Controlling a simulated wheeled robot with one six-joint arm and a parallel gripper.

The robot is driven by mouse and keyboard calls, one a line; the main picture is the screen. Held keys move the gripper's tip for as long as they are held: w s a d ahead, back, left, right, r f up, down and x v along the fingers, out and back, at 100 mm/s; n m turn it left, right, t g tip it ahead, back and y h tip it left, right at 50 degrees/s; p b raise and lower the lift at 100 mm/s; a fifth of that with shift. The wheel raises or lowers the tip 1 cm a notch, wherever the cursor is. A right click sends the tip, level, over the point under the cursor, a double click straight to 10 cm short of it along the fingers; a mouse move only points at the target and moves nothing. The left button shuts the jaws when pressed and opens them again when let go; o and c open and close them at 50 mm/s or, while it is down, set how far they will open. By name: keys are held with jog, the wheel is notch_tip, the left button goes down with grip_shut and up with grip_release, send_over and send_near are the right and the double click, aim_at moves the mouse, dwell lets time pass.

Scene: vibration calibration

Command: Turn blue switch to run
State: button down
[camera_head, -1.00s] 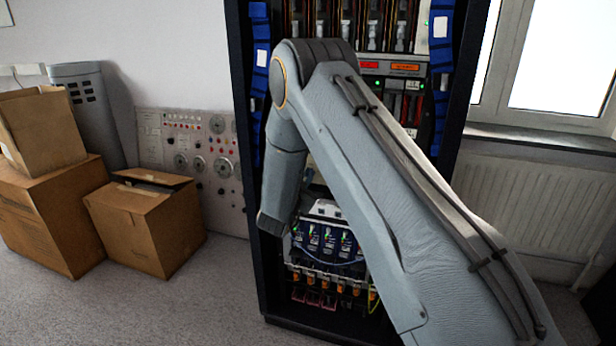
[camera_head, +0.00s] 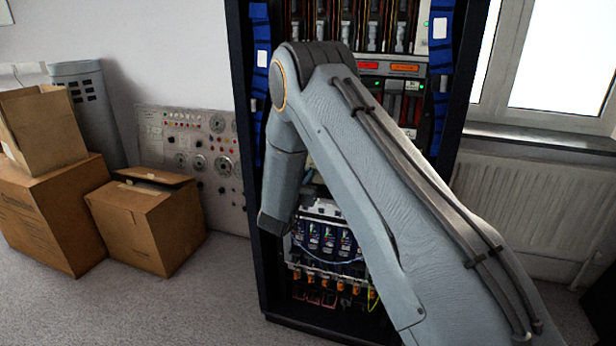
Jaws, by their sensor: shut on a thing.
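A tall dark equipment rack (camera_head: 245,150) stands in the middle, behind my grey arm. I cannot make out the blue switch or any run marking; the arm covers much of the rack's middle. A row of blue modules (camera_head: 328,240) shows low in the rack, but I cannot tell a switch among them. My arm reaches in from the lower right, bends at the top and hangs down in front of the rack's left side. My gripper is not visible; the arm's links hide it or its place, so what it holds cannot be seen.
Cardboard boxes (camera_head: 150,225) stand on the floor at left. A grey panel with dials (camera_head: 195,160) leans against the wall beside the rack. A radiator (camera_head: 530,200) and window are at right. Carpet (camera_head: 180,305) is clear at front left.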

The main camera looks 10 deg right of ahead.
jog(key=shift+f, duration=0.1)
jog(key=c, duration=1.9)
grip_release()
jog(key=v, duration=0.8)
